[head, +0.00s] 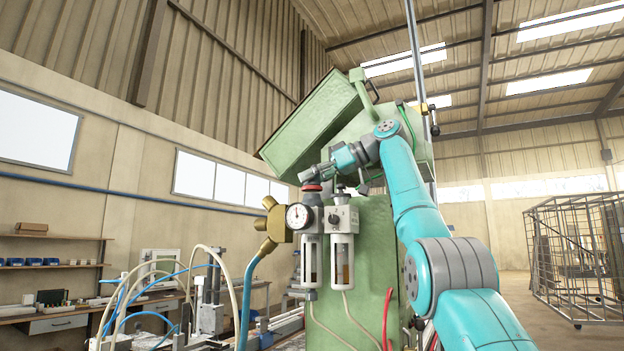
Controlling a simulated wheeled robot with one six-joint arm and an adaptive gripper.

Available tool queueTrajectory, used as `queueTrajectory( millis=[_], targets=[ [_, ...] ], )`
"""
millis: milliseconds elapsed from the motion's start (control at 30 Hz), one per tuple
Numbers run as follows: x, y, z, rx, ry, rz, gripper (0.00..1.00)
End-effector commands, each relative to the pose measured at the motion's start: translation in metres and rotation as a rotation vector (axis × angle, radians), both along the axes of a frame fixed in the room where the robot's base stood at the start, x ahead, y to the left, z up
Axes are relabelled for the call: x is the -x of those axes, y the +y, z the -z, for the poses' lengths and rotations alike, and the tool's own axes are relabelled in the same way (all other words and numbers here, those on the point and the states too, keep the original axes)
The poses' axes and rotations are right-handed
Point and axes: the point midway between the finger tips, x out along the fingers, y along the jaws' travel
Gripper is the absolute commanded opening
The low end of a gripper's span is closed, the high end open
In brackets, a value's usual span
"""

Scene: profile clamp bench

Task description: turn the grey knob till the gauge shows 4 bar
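The pressure gauge (298,216) is a small round white dial on the front of the left filter-regulator unit. Its needle is too small to read. A dark grey knob (312,198) with a red ring at its top stands on that unit, above and right of the gauge. My gripper (312,178) is at the top of the knob, coming in from the right with the arm. I cannot tell whether its fingers touch the knob or are just above or behind it. The fingers are too small and overlapped to show whether they are open or shut.
A second grey unit (343,218) with a clear bowl stands right beside the gauge unit. The green machine (365,260) rises behind both. A brass fitting (274,226) with a blue hose is close on the left. A workbench (60,322) stands further left; a wire cage (580,255) is far right.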

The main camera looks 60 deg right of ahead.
Motion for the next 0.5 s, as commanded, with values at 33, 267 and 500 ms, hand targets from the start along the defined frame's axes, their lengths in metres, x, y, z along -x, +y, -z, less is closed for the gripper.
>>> queueTrajectory(
  millis=[33,267,500],
  targets=[
    [-0.0001,0.0000,0.0000,0.000,0.000,0.000,0.70],
    [0.0000,0.0000,0.0000,0.000,0.000,0.000,0.70],
    [-0.0003,-0.0004,0.0006,0.001,0.000,0.016,0.70]
  ],
)
